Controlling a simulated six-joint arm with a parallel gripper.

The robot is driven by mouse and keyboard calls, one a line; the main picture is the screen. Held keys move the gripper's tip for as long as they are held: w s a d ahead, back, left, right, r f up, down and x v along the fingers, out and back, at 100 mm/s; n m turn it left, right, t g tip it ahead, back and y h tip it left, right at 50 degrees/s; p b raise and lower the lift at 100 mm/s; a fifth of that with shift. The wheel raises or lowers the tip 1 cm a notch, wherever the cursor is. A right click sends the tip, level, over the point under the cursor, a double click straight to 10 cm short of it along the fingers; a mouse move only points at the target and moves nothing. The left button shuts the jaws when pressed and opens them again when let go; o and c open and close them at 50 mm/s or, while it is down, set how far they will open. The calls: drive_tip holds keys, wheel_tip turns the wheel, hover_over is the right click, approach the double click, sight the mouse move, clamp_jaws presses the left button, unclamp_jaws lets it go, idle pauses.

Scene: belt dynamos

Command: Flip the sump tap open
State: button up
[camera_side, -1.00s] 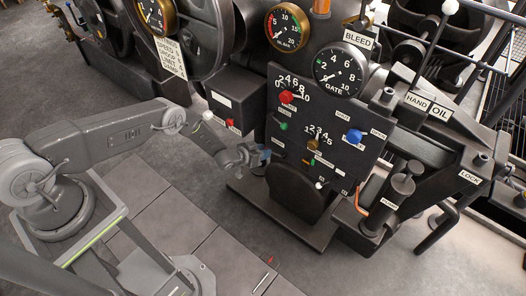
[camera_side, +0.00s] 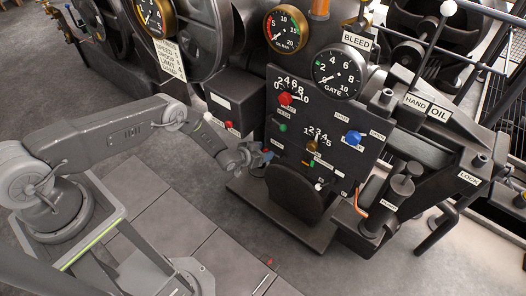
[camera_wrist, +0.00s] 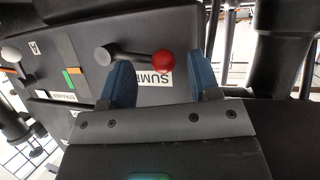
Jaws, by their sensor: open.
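The sump tap shows in the wrist view as a short dark lever with a red ball knob (camera_wrist: 163,60).
The dark control panel (camera_side: 335,110) carries red, blue and green knobs. A black box (camera_side: 235,103) juts out left of it, above my wrist. A rounded dark casing (camera_side: 293,190) stands just right of my gripper. The floor (camera_side: 185,220) below is mostly clear.

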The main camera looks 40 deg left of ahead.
drive_tip(key=shift+s, duration=0.1)
drive_tip(key=v, duration=1.3)
drive_tip(key=shift+s, duration=0.35)
drive_tip(key=shift+r, duration=0.15)
drive_tip(key=shift+s+a+f, duration=0.1)
drive_tip(key=shift+a+f, duration=0.15)
drive_tip(key=shift+f, duration=0.15)
drive_tip(key=x, duration=1.4)
drive_tip(key=shift+d+r, duration=0.1)
drive_tip(key=shift+r, duration=0.15)
drive_tip(key=shift+c, duration=0.3)
clamp_jaws()
